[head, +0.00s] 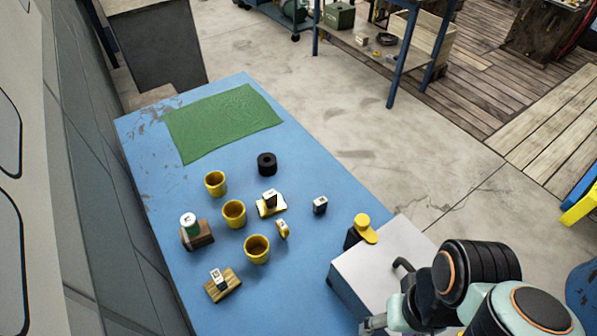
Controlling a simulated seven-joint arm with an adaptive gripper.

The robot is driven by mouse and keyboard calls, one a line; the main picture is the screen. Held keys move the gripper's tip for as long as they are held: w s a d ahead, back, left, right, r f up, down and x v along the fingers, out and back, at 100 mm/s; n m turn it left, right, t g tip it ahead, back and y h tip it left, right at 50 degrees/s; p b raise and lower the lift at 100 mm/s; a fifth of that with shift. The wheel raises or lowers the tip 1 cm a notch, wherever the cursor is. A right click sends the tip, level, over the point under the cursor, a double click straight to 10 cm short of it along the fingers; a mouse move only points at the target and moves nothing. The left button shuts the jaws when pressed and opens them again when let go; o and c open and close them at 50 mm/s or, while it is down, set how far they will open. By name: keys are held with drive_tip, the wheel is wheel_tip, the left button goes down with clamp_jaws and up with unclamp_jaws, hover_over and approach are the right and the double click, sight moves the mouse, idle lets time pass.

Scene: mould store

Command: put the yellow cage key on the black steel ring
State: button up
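The black steel ring (267,164) appears as a short, thick black cylinder with a hole in its top, standing on the blue table (330,262) just below the green mat. Nothing shows on top of it. I cannot tell for sure which thing is the yellow cage key. A small yellow piece with a pale face (282,229) stands on the table below and right of the ring. A yellow piece with a round top and a flat tab (364,228) sits by a black block at the grey box. My arm shows at the lower right, but my gripper's fingertips are not visible.
Yellow cups (234,213) stand left of and below the ring. Small labelled pieces sit on a brown block (201,243), a wooden block (229,291) and a yellow base (265,211). A black block (320,205) stands right. The grey box (385,262) and green mat (222,120) flank them.

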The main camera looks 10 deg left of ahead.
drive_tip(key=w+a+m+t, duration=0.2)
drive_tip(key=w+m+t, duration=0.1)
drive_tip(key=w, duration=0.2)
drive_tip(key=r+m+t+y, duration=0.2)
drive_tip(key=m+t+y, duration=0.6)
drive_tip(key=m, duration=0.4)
hover_over(285, 229)
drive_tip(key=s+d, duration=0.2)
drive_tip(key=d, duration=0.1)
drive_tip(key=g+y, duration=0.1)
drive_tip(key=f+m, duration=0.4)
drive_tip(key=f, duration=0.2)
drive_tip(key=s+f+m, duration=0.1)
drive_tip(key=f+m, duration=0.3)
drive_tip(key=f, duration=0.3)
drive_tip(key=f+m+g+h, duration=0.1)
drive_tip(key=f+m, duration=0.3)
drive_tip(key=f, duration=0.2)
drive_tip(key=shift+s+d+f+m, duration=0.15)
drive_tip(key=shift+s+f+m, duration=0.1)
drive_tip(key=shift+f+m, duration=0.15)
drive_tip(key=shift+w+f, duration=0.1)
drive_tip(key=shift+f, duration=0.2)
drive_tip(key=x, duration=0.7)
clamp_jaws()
